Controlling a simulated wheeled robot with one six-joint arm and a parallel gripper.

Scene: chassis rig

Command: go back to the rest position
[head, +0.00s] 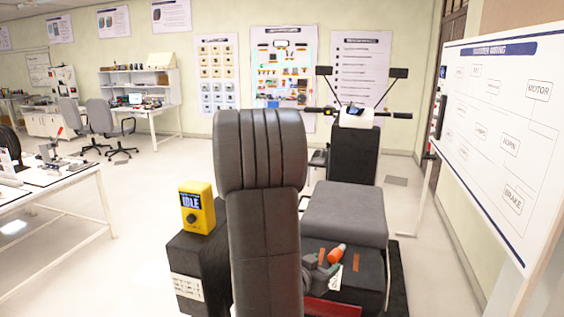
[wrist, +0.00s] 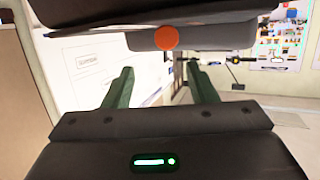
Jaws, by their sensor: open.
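My gripper (wrist: 160,68) shows in the wrist view with its two green fingers spread apart. No object is visibly clamped between them. Its black body with a green light strip fills the bottom of that view. An orange disc on a dark grey rounded part (wrist: 220,35) shows above and beyond the fingertips; I cannot tell whether anything touches it. A tall dark padded backrest (head: 264,150) blocks the middle of that view.
A yellow box reading IDLE (head: 196,208) stands on a black case (head: 203,262). Handlebars (head: 357,115) rise behind the seat. A whiteboard (head: 505,130) stands at right, a white workbench (head: 50,195) at left. Open floor (head: 150,200) lies between the workbench and the black case.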

